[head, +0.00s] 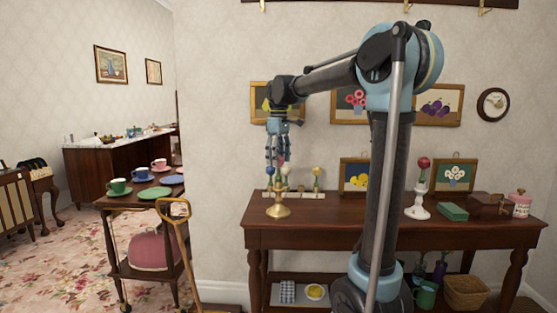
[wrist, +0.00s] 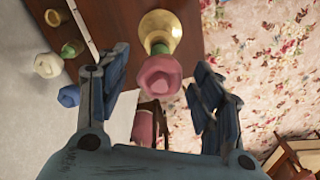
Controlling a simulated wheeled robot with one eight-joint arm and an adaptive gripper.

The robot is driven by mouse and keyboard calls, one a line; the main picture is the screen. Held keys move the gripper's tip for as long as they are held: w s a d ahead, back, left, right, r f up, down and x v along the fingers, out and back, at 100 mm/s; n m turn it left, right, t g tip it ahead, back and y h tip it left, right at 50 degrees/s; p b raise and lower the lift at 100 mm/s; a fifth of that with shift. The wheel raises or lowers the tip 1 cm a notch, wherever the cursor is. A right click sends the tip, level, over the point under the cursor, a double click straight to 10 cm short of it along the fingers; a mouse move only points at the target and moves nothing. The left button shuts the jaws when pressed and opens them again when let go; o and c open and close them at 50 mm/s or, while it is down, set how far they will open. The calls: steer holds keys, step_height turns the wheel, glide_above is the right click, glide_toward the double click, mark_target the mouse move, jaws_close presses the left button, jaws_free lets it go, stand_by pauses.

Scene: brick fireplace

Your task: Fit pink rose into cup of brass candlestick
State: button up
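The pink rose (wrist: 159,77) is in the middle of the wrist view, with its green base (wrist: 160,48) towards the brass candlestick (wrist: 160,22). The green base overlaps the candlestick's cup in this view and appears to be in or right over it. In the head view the brass candlestick (head: 278,208) stands upright near the left front of the dark table. My gripper (head: 279,160) points down above it. In the wrist view my gripper's fingers (wrist: 160,90) are spread, with a gap on each side of the rose. In the head view the fingers largely hide the rose.
A white strip (head: 305,194) with several coloured flowers, including a yellow one (head: 318,172), stands close behind the candlestick. A white candlestick (head: 417,206) with a red rose (head: 423,163) stands farther right. The table (head: 350,211) is bare between them. A cart (head: 122,203) with cups is at left.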

step_height(320, 180, up, 12)
stand_by(0.7)
steer(key=shift+f, duration=0.1)
steer(key=s+d+f+m, duration=0.3)
steer(key=s+d+f, duration=0.4)
steer(key=s+d, duration=0.15)
steer(key=s+d+f+m, duration=0.3)
steer(key=s+f, duration=0.4)
steer(key=f, duration=0.3)
steer(key=s+d+f+m+t, duration=0.1)
steer(key=s+d+f+m, duration=0.2)
steer(key=s+d+f, duration=0.2)
steer(key=s+d+f+m+t, duration=0.1)
steer(key=s+d+f, duration=0.3)
steer(key=s+f, duration=0.7)
step_height(320, 180, down, 6)
steer(key=shift+d+r+m, duration=0.1)
steer(key=shift+d+m, duration=0.3)
steer(key=shift+m, duration=0.5)
